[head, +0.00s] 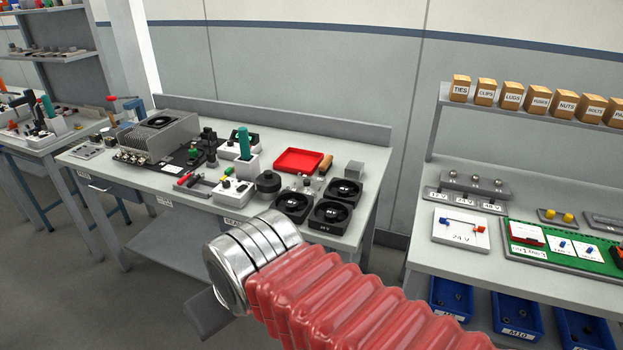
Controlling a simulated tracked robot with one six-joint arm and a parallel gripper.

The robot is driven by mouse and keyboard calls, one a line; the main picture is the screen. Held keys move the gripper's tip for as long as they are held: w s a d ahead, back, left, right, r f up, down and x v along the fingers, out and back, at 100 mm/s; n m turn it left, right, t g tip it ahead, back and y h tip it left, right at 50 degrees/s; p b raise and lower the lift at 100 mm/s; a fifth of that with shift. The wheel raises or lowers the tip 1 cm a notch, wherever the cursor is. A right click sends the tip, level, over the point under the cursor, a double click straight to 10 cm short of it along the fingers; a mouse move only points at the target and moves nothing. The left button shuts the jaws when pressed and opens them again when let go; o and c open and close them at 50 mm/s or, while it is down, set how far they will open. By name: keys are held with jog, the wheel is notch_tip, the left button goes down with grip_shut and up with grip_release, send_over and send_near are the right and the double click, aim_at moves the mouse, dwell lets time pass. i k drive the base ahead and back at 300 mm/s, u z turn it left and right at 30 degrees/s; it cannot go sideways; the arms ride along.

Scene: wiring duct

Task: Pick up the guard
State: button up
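I cannot single out a guard for certain. Three black square fans with round openings stand at the right end of the workbench: one at the back (345,192), one at the front left (293,206) and one at the front right (330,216). Any guard on them is too small to tell. My arm, with a red ribbed sleeve and a shiny metal end, reaches in from the lower right, in front of the bench's near edge. A dark grey part below the metal end may belong to my gripper. No fingertips can be made out.
The workbench (130,172) also holds a red tray (298,161), a grey finned unit (160,138), a black knob-like part (268,184) and several small tools. A shelf unit with labelled boxes (512,95) and blue bins (518,318) stands to the right. Open floor lies at the lower left.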

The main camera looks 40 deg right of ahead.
aim_at(306, 182)
jog(key=z, duration=0.45)
jog(key=i, duration=1.3)
jog(key=z, duration=0.5)
